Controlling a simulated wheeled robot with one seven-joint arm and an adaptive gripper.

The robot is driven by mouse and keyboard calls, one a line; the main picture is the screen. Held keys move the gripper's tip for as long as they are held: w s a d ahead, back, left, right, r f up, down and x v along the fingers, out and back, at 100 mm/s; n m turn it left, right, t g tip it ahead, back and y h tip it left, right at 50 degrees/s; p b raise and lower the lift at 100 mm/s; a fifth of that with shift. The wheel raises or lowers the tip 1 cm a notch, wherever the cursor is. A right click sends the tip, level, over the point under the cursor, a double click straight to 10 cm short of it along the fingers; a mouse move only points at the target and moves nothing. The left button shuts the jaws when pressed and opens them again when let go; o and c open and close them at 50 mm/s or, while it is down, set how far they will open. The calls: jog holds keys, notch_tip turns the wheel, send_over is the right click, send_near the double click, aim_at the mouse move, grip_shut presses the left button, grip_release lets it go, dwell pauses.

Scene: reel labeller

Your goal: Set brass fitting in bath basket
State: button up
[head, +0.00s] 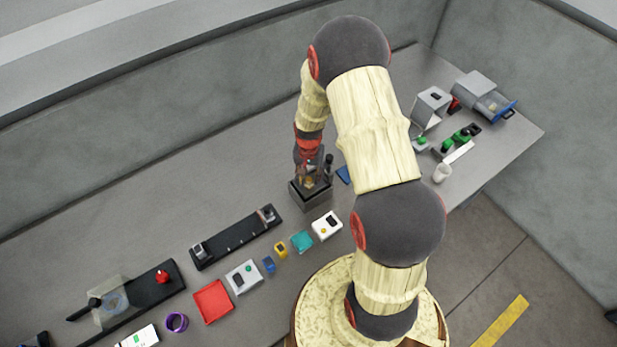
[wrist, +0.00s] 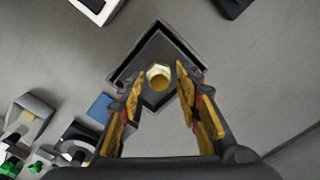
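The brass fitting (wrist: 158,76), a hex piece with a round opening, shows between my fingertips in the wrist view. It appears over or within the square dark-walled bath (wrist: 122,73); its exact height there is hard to tell. In the head view the bath (head: 311,197) stands on the bench below my gripper (head: 310,181). In the wrist view my gripper (wrist: 157,78) has its two fingers apart, with a narrow gap visible on each side of the fitting. The basket cannot be told clearly from the bath.
A blue pad (head: 343,174) lies right of the bath. A white box with a dark top (head: 327,225), a teal pad (head: 302,241) and a long black rail (head: 236,238) lie in front and left. A white cup (head: 442,173) stands right. The bench behind the bath is clear.

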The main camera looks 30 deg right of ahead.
jog(key=shift+w+r, duration=0.1)
jog(key=shift+r, duration=0.35)
notch_tip(320, 180, up, 11)
notch_tip(320, 180, up, 10)
jog(key=r+n+t, duration=0.1)
jog(key=n, duration=0.1)
send_over(309, 180)
jog(key=s+a, duration=0.1)
jog(key=a, duration=0.3)
jog(key=s+a+r+n+t, duration=0.2)
jog(key=s+a+r, duration=0.3)
jog(key=s+r, duration=0.4)
jog(key=s+a+r+n+t, duration=0.2)
jog(key=s+a+r+n, duration=0.2)
jog(key=s+r, duration=0.4)
jog(key=shift+s+a+r+n+t+b, duration=0.35)
jog(key=shift+s+a, duration=0.25)
jog(key=shift+s, duration=0.3)
